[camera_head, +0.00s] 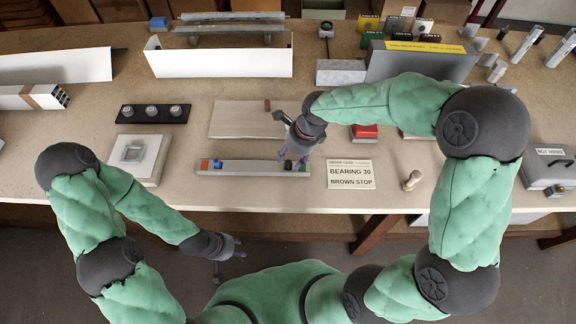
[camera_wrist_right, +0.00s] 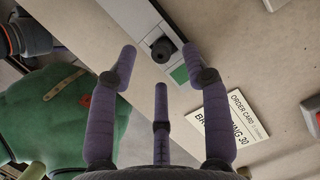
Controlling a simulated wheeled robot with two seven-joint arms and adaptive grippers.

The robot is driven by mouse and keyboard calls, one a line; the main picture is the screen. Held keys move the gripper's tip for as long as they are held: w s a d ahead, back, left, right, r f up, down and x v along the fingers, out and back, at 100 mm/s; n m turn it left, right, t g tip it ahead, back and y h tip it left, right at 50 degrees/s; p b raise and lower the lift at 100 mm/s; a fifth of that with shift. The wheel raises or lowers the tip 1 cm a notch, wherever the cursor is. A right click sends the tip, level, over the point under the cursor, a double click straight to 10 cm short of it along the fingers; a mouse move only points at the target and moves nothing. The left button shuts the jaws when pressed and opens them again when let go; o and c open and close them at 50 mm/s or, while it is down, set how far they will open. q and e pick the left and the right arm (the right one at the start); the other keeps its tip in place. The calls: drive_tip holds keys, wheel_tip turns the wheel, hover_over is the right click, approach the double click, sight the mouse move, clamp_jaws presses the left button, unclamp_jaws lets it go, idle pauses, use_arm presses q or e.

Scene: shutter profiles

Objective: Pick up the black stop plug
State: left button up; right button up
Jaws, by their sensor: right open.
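The black stop plug (camera_wrist_right: 163,48) stands in the long narrow tray (camera_wrist_right: 149,24), beside a green patch, in the right wrist view. In the head view the tray (camera_head: 254,170) lies near the table's front edge, and my right gripper (camera_head: 293,160) is over its right part, hiding some of it. In the right wrist view the right gripper (camera_wrist_right: 159,60) has its fingers spread, and the plug shows between and just beyond the fingertips, with nothing gripped. My left gripper (camera_head: 238,247) hangs in front of the table, away from the tray; its finger opening is too small to judge.
An order card (camera_head: 351,174) reading "BEARING 30 BROWN STOP" lies right of the tray. A white block with a square frame (camera_head: 138,154) is on the left. A black holder with several knobs (camera_head: 153,113) and a flat beige board (camera_head: 238,119) lie behind.

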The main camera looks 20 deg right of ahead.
sight(288, 162)
drive_tip(key=x, duration=0.3)
drive_tip(key=shift+f+b, duration=0.1)
drive_tip(key=shift+b, duration=0.25)
drive_tip(key=c, duration=0.9)
